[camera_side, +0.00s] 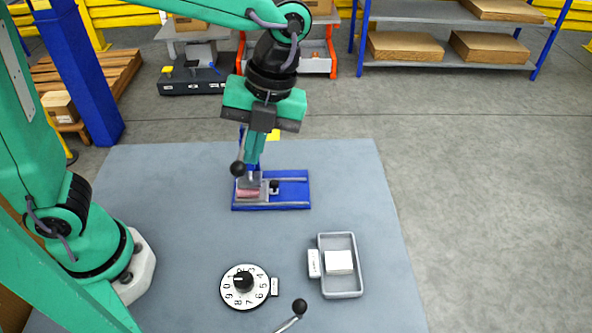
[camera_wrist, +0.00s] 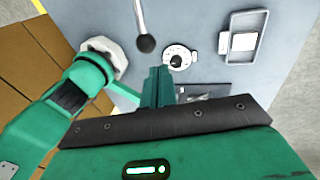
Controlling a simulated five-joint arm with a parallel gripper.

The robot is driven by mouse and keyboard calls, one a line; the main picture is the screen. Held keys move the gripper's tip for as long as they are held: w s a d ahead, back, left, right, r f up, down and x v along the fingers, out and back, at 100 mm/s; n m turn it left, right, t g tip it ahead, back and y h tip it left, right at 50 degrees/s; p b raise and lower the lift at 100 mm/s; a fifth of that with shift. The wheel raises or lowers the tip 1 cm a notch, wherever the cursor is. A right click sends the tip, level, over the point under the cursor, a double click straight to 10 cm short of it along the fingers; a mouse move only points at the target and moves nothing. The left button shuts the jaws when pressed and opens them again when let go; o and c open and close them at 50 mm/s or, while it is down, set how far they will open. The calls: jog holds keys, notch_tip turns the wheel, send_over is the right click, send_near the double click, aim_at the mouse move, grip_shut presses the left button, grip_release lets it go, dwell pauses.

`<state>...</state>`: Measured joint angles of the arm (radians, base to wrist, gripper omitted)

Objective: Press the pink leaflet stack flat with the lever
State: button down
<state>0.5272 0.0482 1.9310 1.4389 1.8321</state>
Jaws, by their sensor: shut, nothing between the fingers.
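The blue press (camera_side: 292,190) lies on the grey table. The pink leaflet stack (camera_side: 248,193) is at its left end, directly under a grey pressing plate (camera_side: 250,181). I cannot tell whether the plate bears firmly on it. The lever (camera_side: 238,168) hangs with its black ball knob low, just left of my gripper. My gripper (camera_side: 252,160) is shut and empty, pointing down above the plate and beside the lever. Whether it touches either is unclear. In the wrist view the shut fingers (camera_wrist: 158,85) hide part of the press. A black ball knob on a rod (camera_wrist: 146,43) shows there.
A numbered dial (camera_side: 245,286), a grey tray (camera_side: 342,291) with a white block (camera_side: 339,262), and another black-knobbed lever (camera_side: 299,306) stand at the front. The table right of the press is clear.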

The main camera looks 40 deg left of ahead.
notch_tip(320, 180, up, 7)
jog(key=d, duration=0.2)
jog(key=shift+w+f, duration=0.2)
jog(key=shift+w, duration=0.2)
jog(key=shift+a, duration=0.1)
jog(key=s+a+f+n+t, duration=0.2)
jog(key=a+n+t, duration=0.2)
jog(key=a+n, duration=0.4)
jog(key=s+a+f+n+t+h, duration=0.1)
jog(key=a+n, duration=0.8)
jog(key=n, duration=1)
jog(key=s+f+t, duration=0.1)
jog(key=s+t, duration=0.1)
jog(key=t, duration=0.1)
jog(key=shift+s+a+f+h, duration=0.15)
jog(key=shift+s+a+h, duration=0.1)
jog(key=shift+a+h, duration=0.05)
